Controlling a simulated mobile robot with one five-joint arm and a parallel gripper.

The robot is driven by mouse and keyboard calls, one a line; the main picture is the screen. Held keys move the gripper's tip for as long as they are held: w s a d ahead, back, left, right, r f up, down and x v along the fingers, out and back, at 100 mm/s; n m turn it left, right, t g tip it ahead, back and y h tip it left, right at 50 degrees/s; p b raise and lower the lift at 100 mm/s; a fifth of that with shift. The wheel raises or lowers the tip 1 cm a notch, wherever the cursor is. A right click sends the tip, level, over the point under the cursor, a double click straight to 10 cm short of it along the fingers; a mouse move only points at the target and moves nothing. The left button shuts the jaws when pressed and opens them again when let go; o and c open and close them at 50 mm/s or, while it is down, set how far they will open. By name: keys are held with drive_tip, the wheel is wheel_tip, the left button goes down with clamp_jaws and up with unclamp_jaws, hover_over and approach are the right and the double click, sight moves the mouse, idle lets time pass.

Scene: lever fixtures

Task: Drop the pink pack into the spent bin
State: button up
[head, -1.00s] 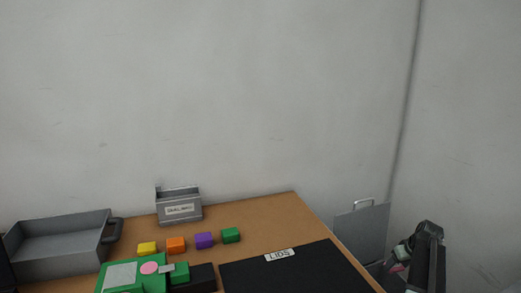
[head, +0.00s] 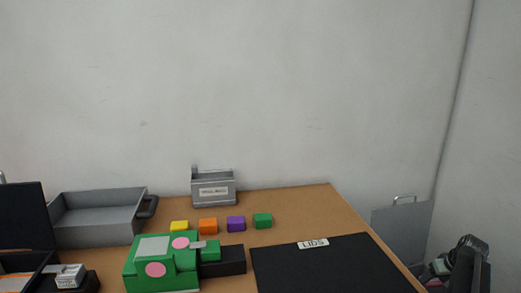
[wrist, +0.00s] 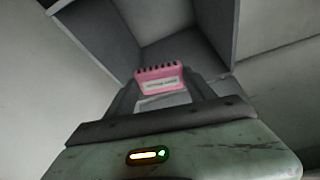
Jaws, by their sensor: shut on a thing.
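The pink pack (wrist: 159,79), with a white label and a row of dark notches along its top, is between the fingers of my gripper (wrist: 160,98) in the wrist view. My gripper is shut on it. Beyond the pack is a grey open container (wrist: 185,38) with tall walls; I cannot read any name on it, so I cannot tell if it is the spent bin. In the head view a bit of pink (head: 441,267) shows at the dark end of my arm, low at the right, beside the table.
A grey panel with a handle (head: 403,232) stands right of the table (head: 305,205). On the table are a black LIDS mat (head: 335,270), a green fixture (head: 160,268), several coloured cubes (head: 236,223), a grey tray (head: 100,217) and a small labelled grey holder (head: 214,190).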

drive_tip(key=o, duration=1.6)
drive_tip(key=shift+c, duration=0.2)
drive_tip(key=p+v, duration=0.7)
drive_tip(key=shift+r, duration=0.45)
drive_tip(key=shift+s, duration=0.15)
